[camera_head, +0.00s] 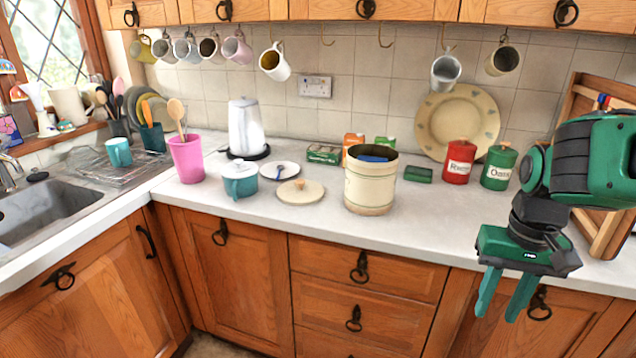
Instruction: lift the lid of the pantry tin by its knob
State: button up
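A cream tin (370,188) stands upright and open on the counter, with something blue (374,158) showing inside its mouth. A round cream lid with a wooden knob (300,184) lies flat on the counter to the left of the tin, knob up; this lid (312,194) is apart from the tin. My gripper (498,314) hangs at the right, in front of the lower cabinets, fingers pointing down. Its two teal fingers are apart with nothing between them. It is well to the right of the tin and lid.
A teal pot (239,186), a pale disc (279,171) and a pink tumbler (186,160) stand left of the lid. Red (458,163) and green (498,168) canisters stand right of the tin. Mugs hang above. The counter front (440,220) is clear.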

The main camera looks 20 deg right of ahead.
aim_at(299, 192)
jog(key=u, duration=0.15)
jog(key=i, duration=0.9)
jog(key=u, duration=0.5)
